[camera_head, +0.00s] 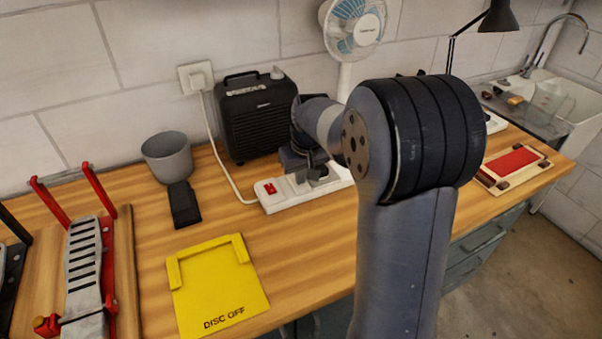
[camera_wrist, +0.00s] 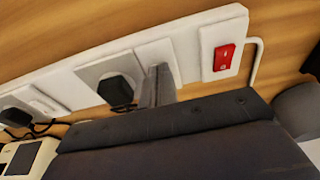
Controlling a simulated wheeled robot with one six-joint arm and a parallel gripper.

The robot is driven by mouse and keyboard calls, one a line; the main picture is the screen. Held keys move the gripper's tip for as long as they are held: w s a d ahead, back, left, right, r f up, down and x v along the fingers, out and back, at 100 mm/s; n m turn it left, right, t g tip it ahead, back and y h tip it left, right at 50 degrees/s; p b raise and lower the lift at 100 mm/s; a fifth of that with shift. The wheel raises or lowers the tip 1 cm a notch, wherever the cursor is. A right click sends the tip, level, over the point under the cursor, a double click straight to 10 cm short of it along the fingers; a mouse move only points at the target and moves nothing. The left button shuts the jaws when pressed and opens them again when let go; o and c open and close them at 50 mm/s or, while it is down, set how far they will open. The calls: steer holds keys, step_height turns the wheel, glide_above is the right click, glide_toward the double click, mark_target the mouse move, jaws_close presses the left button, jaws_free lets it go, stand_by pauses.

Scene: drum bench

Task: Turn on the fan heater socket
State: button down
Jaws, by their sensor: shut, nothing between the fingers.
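A white power strip (camera_head: 284,201) lies on the bench in front of the black heater-like box (camera_head: 250,138). Its red rocker switch (camera_head: 269,189) is at its left end. In the wrist view the strip (camera_wrist: 72,82) runs diagonally, with the red switch (camera_wrist: 224,57) at upper right and a black plug (camera_wrist: 118,88) left of my gripper (camera_wrist: 161,84). The gripper is shut and empty, its fingertips at the white module between plug and red switch. I cannot tell whether they touch it. Which plug feeds the heater is not clear. My arm hides part of the strip in the head view.
A wall plug (camera_head: 196,77) feeds a white cable to the strip. A grey cup (camera_head: 167,157), a black object (camera_head: 184,204) and a yellow "DISC OFF" plate (camera_head: 217,284) are on the left. A white fan (camera_head: 353,28) stands behind my arm. Bare bench lies in front of the strip.

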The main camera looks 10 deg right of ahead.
steer(key=shift+w+a+r+p, duration=0.15)
steer(key=shift+w+r+p, duration=0.15)
steer(key=shift+w+p, duration=0.3)
steer(key=shift+w, duration=0.1)
steer(key=shift+r+p, duration=0.4)
steer(key=shift+r, duration=0.2)
steer(key=p+v, duration=0.2)
steer(key=v, duration=0.1)
steer(key=shift+r+p, duration=0.4)
steer(key=shift+r, duration=0.05)
steer(key=s+r+b, duration=0.1)
steer(key=s+r, duration=0.3)
steer(key=r, duration=0.4)
steer(key=shift+s+d, duration=0.2)
steer(key=shift+d, duration=0.2)
steer(key=shift+f, duration=0.15)
steer(key=x, duration=0.3)
steer(key=w+x, duration=0.1)
steer(key=x, duration=0.2)
steer(key=w+x, duration=0.1)
steer(key=x, duration=0.2)
steer(key=shift+w+a, duration=0.1)
steer(key=shift+a, duration=0.1)
steer(key=shift+w+f+b, duration=0.15)
steer(key=shift+b, duration=0.45)
steer(key=b, duration=0.2)
steer(key=shift+r+b, duration=0.25)
steer(key=shift+b, duration=0.05)
